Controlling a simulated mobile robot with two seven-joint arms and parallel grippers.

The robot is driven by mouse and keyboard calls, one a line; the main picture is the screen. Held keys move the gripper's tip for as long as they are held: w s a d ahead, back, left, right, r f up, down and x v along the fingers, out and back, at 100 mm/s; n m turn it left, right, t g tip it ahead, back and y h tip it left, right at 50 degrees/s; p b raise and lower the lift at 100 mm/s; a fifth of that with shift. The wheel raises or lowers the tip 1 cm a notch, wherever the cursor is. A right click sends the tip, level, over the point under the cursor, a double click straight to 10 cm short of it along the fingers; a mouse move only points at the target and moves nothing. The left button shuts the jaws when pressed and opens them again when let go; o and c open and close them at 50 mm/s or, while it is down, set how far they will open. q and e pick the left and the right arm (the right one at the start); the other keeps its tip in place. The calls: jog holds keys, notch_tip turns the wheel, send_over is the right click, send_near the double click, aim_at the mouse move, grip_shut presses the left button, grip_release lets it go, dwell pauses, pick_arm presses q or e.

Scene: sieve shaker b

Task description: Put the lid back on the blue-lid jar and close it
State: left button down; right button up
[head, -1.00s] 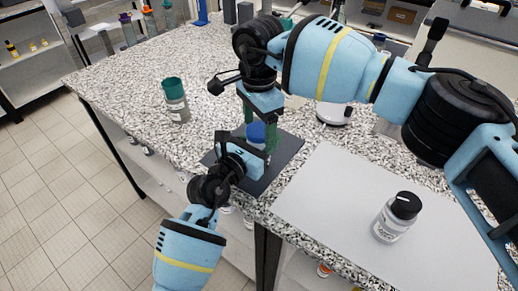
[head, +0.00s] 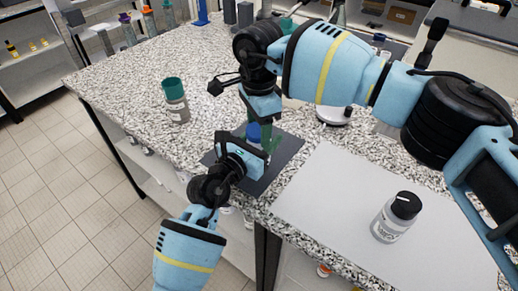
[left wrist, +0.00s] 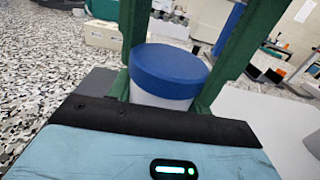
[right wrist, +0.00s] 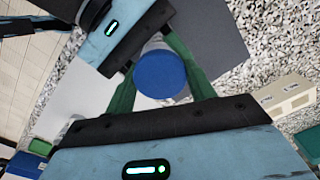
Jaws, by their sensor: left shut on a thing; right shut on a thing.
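The blue-lid jar has a white body (left wrist: 160,98). Its blue lid (left wrist: 170,70) sits on top, level, in the left wrist view; how tightly cannot be told. The lid shows from above in the right wrist view (right wrist: 160,74) and small in the head view (head: 254,131). My left gripper (head: 256,148) is shut on the jar body from the near side, low over the dark mat. My right gripper (head: 257,127) comes from above and behind, its green fingers either side of the lid, shut on it. The fingers hide part of the jar.
The dark mat (head: 283,160) lies under the jar at the counter's edge. A teal-lid jar (head: 175,103) stands to the left. A black-lid jar (head: 393,219) stands on the pale sheet (head: 335,205) to the right. A round white device (head: 334,117) stands behind.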

jog(key=shift+m, duration=1)
jog(key=o, duration=1.1)
jog(key=shift+r, duration=2.3)
jog(key=o, duration=0.5)
notch_tip(320, 180, up, 12)
